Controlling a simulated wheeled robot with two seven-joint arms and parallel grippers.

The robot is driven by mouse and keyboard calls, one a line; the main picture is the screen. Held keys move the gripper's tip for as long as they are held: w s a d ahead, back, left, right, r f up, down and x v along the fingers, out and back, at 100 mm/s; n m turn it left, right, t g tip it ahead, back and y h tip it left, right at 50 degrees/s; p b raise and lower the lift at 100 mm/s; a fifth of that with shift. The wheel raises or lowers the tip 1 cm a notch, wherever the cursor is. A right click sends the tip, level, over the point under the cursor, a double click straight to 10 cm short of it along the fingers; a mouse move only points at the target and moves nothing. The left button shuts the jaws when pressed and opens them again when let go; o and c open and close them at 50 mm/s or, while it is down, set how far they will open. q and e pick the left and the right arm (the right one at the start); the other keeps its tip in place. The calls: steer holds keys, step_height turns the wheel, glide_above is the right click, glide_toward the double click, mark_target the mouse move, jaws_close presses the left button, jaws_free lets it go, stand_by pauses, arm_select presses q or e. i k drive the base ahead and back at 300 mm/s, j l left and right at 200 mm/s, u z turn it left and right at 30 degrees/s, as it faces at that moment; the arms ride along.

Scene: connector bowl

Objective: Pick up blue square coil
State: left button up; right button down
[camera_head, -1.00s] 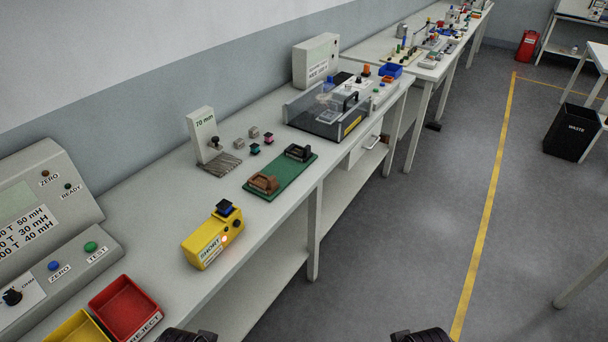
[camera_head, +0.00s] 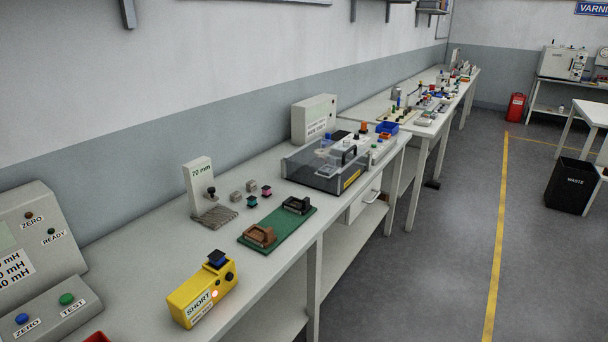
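A small coil with dark square flanges and a blue middle (camera_head: 217,259) sits on top of the yellow tester (camera_head: 203,299) marked SHORT, on the near part of the bench. An orange-red light glows on the tester's front. A teal-and-dark coil (camera_head: 252,200) and a pink-and-dark coil (camera_head: 267,191) stand farther back on the bench, beside small grey blocks (camera_head: 243,190). Neither of my grippers shows in this view.
A green board (camera_head: 280,231) with a brown and a black holder lies behind the tester. A 70 mm gauge stand (camera_head: 200,187), a clear-covered box (camera_head: 325,165) and a grey meter (camera_head: 40,255) also stand on the bench (camera_head: 130,285). Grey floor (camera_head: 420,270) at right is open.

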mark_target(217, 258)
steer(key=k+l+u, duration=0.15)
steer(key=u, duration=0.3)
steer(key=k+l+u, duration=0.2)
steer(key=u, duration=0.25)
